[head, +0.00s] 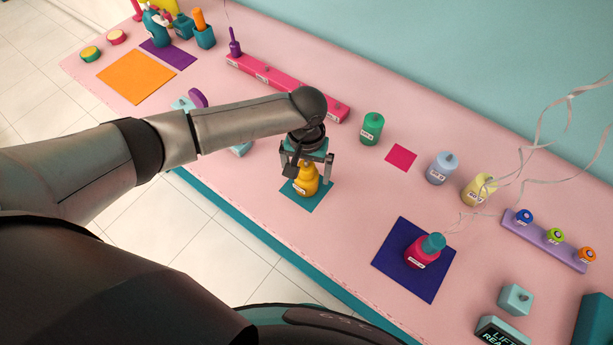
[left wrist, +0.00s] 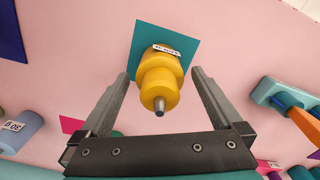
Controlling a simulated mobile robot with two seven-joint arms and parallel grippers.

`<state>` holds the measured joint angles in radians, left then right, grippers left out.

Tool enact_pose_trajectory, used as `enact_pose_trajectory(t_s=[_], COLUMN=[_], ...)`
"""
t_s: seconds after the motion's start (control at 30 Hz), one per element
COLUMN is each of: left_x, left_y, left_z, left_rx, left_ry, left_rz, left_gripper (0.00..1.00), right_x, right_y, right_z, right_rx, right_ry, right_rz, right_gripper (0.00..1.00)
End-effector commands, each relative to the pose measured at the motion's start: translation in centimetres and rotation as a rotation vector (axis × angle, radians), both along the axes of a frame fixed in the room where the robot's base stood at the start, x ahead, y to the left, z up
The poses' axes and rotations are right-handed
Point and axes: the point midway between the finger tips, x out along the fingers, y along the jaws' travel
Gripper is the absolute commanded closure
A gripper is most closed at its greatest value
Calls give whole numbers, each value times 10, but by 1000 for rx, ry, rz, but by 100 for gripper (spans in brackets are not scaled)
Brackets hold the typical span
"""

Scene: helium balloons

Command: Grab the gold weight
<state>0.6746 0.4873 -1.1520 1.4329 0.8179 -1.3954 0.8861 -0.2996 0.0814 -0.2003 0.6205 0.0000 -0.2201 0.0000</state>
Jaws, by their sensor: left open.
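A gold, stepped weight (head: 306,183) with a small grey knob stands on a teal square mat (head: 318,197) near the table's front edge. It also shows in the left wrist view (left wrist: 159,80), with a white label on its lower body. My left gripper (head: 305,170) is above it, fingers pointing down. In the left wrist view the open fingers of my left gripper (left wrist: 160,78) stand on either side of the gold weight, with gaps between. Its top is partly hidden by the gripper in the head view. My right gripper is not in view.
A green weight (head: 372,128), a pale blue one (head: 441,167) and a yellow one (head: 477,190) stand to the right. A pink and teal bottle (head: 424,252) sits on a navy mat (head: 392,267). A long pink rack (head: 265,75) lies behind my arm. Ribbons hang at right.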

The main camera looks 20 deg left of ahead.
Motion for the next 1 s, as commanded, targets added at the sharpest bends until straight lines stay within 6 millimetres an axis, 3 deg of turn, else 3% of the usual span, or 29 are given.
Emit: enact_pose_trajectory(t_s=[0.1,0.9,1.0], left_x=[0,0,0], left_y=[0,0,0], left_z=[0,1,1], left_rx=[0,0,0], left_ry=[0,0,-1], left_rz=[0,0,0], left_gripper=[0,90,94], right_x=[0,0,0], right_y=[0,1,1], right_z=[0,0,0], right_rx=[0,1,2], right_ry=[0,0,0], right_rz=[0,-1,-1], right_gripper=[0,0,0])
